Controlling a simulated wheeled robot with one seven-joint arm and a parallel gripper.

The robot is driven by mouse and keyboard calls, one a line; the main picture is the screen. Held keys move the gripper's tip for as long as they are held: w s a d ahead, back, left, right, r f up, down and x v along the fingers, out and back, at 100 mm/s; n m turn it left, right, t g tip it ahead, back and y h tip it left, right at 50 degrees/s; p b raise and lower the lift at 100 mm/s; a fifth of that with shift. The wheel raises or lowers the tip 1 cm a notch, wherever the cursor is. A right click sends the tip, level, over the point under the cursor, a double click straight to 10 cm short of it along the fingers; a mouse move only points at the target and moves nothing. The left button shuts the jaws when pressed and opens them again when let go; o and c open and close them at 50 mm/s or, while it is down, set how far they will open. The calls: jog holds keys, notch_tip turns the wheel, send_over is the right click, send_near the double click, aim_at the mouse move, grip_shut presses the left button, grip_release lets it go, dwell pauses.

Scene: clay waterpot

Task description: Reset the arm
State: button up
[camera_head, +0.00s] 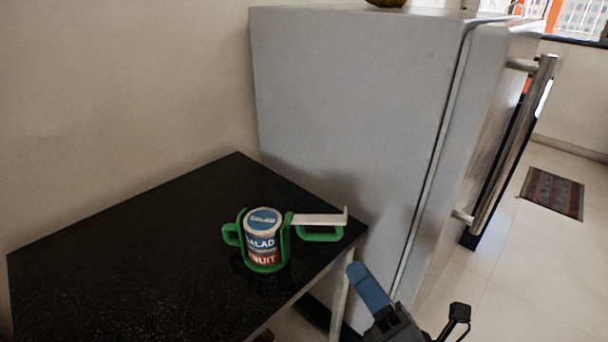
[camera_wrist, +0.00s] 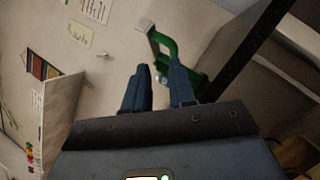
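A green pot-like piece (camera_head: 264,267) with a loop handle on its left stands upright on the black table (camera_head: 120,250). A labelled can (camera_head: 262,241) reading "SALAD" and "FRUIT" appears to sit within it. A white-topped arm with a green loop (camera_head: 320,235) juts right towards the table edge. My gripper (camera_head: 370,288) is beyond the table's right edge, apart from these things. In the wrist view my gripper (camera_wrist: 159,72) shows two blue fingers spread apart, with nothing held between them. Part of the green piece (camera_wrist: 166,45) shows beyond the fingertips.
A grey fridge (camera_head: 350,100) with a long metal handle (camera_head: 515,145) stands behind and right of the table, close to my gripper. A patterned mat (camera_head: 553,193) lies on the tiled floor at right. The table's left part is clear.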

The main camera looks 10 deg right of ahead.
jog(key=s+d+f+n+g+h+p, duration=0.1)
jog(key=s+d+f+n+g+h, duration=0.2)
jog(key=s+n, duration=0.75)
jog(key=s+d+f+n+g+h+p, duration=0.1)
jog(key=s+f+n+g+h, duration=0.3)
jog(key=s+n, duration=0.6)
jog(key=s+d+r+n+t+h+p, duration=0.1)
jog(key=s+r+n, duration=0.9)
jog(key=n, duration=1.2)
jog(key=shift+s+d+r+h+p, duration=0.25)
jog(key=shift+s+d+h+p, duration=0.05)
jog(key=shift+s+h+p, duration=0.1)
jog(key=shift+o, duration=0.2)
